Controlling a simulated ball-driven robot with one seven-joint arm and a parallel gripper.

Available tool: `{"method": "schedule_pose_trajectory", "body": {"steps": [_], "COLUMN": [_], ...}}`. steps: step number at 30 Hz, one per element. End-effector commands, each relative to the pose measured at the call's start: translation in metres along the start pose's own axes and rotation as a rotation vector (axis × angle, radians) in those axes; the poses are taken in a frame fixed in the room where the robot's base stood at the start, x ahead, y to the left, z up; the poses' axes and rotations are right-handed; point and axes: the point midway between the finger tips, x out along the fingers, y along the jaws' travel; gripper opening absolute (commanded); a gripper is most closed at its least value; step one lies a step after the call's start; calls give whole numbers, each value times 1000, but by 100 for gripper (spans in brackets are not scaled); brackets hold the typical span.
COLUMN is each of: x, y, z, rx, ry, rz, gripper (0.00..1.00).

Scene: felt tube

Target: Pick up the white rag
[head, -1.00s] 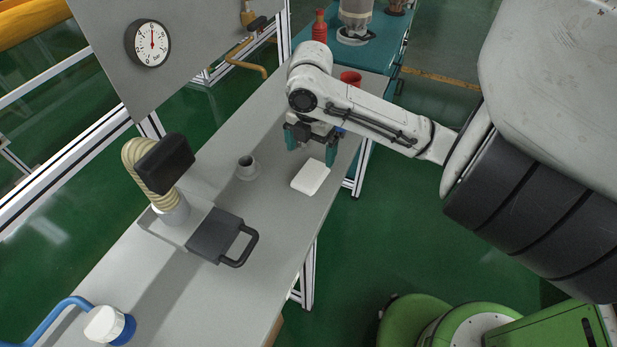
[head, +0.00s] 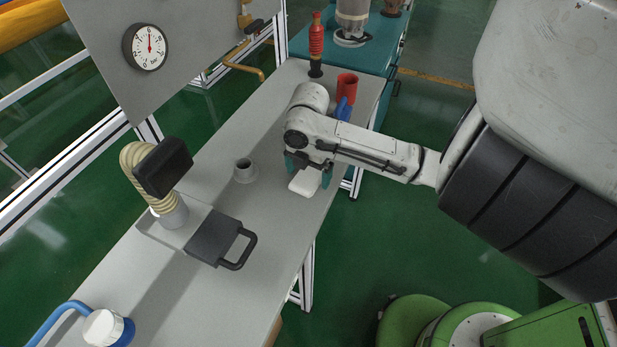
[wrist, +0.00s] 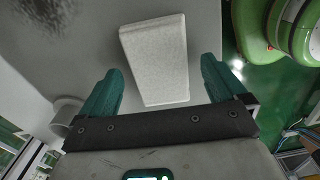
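The white rag (head: 304,184) is a folded, flat white block on the grey bench, near its right edge in the head view. My gripper (head: 308,170) is over it, and the arm hides the rag's far part. In the wrist view the rag (wrist: 156,60) lies ahead of and between the two teal fingers of my gripper (wrist: 160,92). The fingers are wide apart, with a gap on each side of the rag. My gripper is open and holds nothing.
A grey cup-like fitting (head: 245,170) stands left of my gripper. A dark plate with a handle (head: 220,240) and a ribbed hose (head: 140,165) are nearer. A red cup (head: 347,88), a blue object (head: 343,110) and a red bottle (head: 316,45) stand beyond the arm.

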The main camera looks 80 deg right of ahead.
Motion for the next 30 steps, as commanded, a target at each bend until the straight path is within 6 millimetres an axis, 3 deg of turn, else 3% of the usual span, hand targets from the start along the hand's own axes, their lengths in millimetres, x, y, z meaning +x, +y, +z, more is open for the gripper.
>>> {"method": "schedule_pose_trajectory", "body": {"steps": [2,17,25,30], "x": [0,0,-2,-22], "y": [0,0,0,0], "z": [0,0,0,1], "rx": [0,0,-1,-2], "ry": [0,0,-1,-3], "rz": [0,0,0,2], "gripper": [89,42,40,40]}}
